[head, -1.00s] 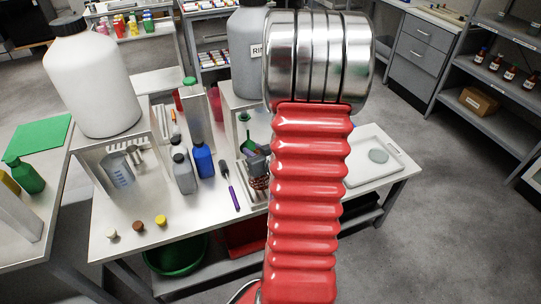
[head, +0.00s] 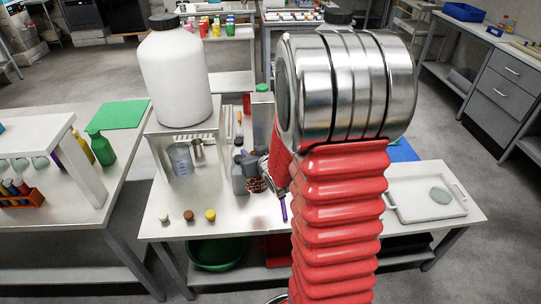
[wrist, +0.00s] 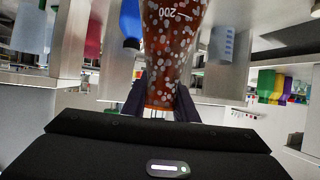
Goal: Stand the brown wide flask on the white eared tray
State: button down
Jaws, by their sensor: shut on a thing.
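The brown flask (wrist: 172,45) is brown-red glass with pale speckles and a "200" mark. It fills the upper middle of the wrist view, where the scene appears upside down. My gripper (wrist: 160,95) is shut on its narrow end; dark fingers lie on both sides. In the head view a small speckled part of the flask (head: 254,186) shows left of my arm, and I cannot tell whether it touches the table. The white eared tray (head: 412,207) lies at the right of the table, apart from the flask. A grey-green disc (head: 440,195) rests on it.
Grey bottles (head: 239,178) stand close left of the flask. A purple-handled tool (head: 283,208) lies by my arm. A large white bottle (head: 176,75) stands on a metal stand at left. Several small stoppers (head: 188,215) lie at the front. A blue item (head: 402,151) is behind the tray.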

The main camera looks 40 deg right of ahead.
jog(key=w+a+r+n+y, duration=0.1)
jog(key=w+a+r, duration=0.1)
jog(key=a, duration=0.9)
jog(key=w+a+r+n+y, duration=0.1)
jog(key=w+a, duration=0.3)
jog(key=a, duration=0.6)
jog(key=shift+w+a+r+n+y, duration=0.25)
jog(key=shift+a+r+n+y, duration=0.05)
jog(key=shift+a+r+y, duration=0.1)
jog(key=shift+a, duration=0.1)
